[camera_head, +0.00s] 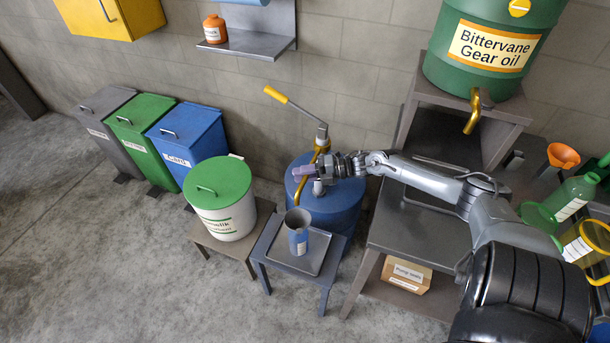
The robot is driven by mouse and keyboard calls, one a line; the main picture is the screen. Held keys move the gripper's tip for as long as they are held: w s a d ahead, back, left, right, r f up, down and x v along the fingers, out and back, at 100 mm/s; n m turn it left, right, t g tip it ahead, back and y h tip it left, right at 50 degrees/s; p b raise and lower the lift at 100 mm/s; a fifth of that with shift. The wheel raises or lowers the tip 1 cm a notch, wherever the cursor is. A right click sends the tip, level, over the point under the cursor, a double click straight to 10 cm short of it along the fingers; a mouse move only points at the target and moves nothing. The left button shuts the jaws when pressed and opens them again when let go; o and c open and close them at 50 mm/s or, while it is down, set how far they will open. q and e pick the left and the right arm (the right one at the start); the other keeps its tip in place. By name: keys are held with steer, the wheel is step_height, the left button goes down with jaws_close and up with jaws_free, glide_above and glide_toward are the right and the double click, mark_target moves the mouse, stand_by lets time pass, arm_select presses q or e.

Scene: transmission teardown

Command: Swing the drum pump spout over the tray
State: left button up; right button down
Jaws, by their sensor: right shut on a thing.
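The blue drum (345,208) stands against the wall with the pump (322,133) on top. The pump's yellow-gripped lever (275,94) points up and left. I cannot tell whether the spout end is straight above the jug. My right gripper (304,171) reaches in from the right and is shut on the spout, partly hiding it. My left gripper is out of view.
A white bucket with a green lid (220,190) stands left of the tray. Coloured bins (188,145) line the wall. A green gear oil barrel (490,50) with a tap stands at upper right. An orange funnel (563,155) and bottles are at right. The floor at front left is clear.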

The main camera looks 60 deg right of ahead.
steer(key=c, duration=1.1)
jaws_free()
steer(key=shift+o, duration=0.2)
steer(key=shift+r, duration=0.1)
